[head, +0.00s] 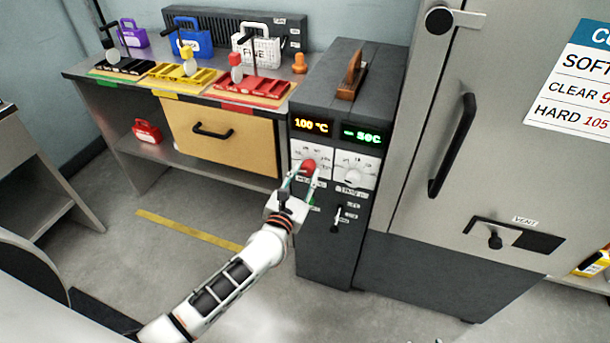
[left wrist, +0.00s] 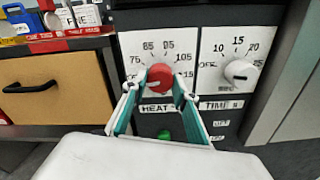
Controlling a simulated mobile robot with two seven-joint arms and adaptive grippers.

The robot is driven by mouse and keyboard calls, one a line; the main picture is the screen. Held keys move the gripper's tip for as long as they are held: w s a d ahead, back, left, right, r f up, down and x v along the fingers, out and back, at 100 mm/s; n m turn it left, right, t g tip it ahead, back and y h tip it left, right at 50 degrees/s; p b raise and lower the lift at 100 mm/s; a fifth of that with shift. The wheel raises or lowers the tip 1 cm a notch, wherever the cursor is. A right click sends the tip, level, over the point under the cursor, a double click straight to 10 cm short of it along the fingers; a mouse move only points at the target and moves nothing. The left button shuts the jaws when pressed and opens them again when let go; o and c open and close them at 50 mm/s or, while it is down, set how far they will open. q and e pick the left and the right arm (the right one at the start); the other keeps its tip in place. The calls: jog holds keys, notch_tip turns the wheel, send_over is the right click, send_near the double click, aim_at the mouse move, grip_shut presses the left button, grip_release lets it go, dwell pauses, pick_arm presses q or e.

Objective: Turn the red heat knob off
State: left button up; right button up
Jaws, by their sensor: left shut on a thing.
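The red heat knob (left wrist: 160,77) sits on a white dial plate with temperature marks, above a label reading HEAT. It also shows in the head view (head: 308,166) on the front of the dark control cabinet. My left gripper (left wrist: 160,92) is shut on the red knob, with its two green-lined fingers at the knob's sides. In the head view my left gripper (head: 304,176) reaches the knob from below. The orange display (head: 311,126) above reads 100 °C. The fingers partly cover the dial's lower area. My right gripper is not in view.
A white time knob (left wrist: 241,74) is close on the right. Below are a green button (left wrist: 164,134) and a small lever (head: 336,217). A bench (head: 95,71) with coloured trays stands left, and a grey door with a black handle (head: 453,146) stands right.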

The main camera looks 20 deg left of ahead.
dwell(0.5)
pick_arm(q)
jog(key=o, duration=1.1)
jog(key=s, duration=1.2)
jog(key=shift+a, duration=0.2)
